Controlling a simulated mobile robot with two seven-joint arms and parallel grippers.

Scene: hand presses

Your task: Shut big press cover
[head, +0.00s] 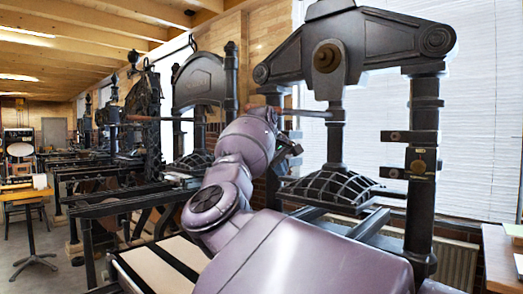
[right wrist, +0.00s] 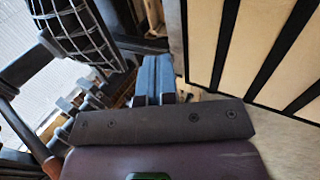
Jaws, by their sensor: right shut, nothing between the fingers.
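The big press (head: 335,60) is a black iron frame on the right in the head view, with a ribbed dark platen (head: 325,187) low between its posts. A flat cream panel with black stripes (head: 150,268), which looks like its cover, lies at the lower left, partly hidden by my right arm. The striped panel also fills the upper right of the right wrist view (right wrist: 260,45). My right gripper (head: 290,148) is in front of the press, small and partly hidden by its wrist. In the right wrist view its fingers (right wrist: 153,75) are together and empty, apart from the panel. My left gripper is out of view.
More black presses (head: 140,120) stand in a row at the back left. A wooden table (head: 500,255) is at the right edge, and a stool (head: 32,245) stands at far left. Dark rails (head: 345,222) run out from the press near my arm. Some floor at left is clear.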

